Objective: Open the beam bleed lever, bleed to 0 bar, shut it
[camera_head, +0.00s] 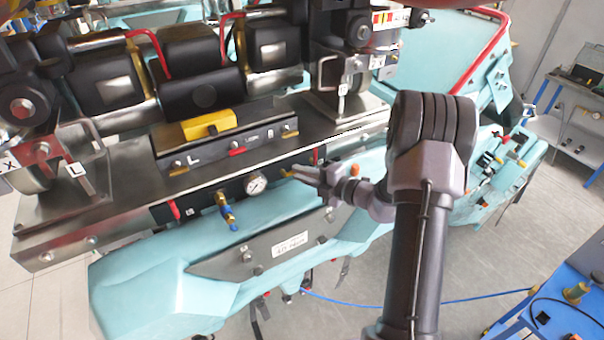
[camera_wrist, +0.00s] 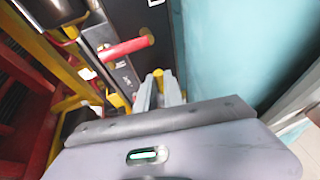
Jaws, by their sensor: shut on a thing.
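The dark beam manifold (camera_head: 205,200) runs along the front of the teal beam, below the metal plate. A round white pressure gauge (camera_head: 256,184) sits on it; its needle is too small to read. My gripper (camera_head: 298,173) reaches in from the right at the manifold's right end, where a small yellow lever end (camera_head: 285,172) shows by the fingertips. In the wrist view, my gripper's fingers (camera_wrist: 160,92) are close together on a yellow piece (camera_wrist: 158,73), most of it hidden between them. I cannot tell how far the lever is turned.
A red handle (camera_wrist: 126,48) sticks out left of my fingers in the wrist view. A black box with a yellow block (camera_head: 208,123) stands on the plate above.

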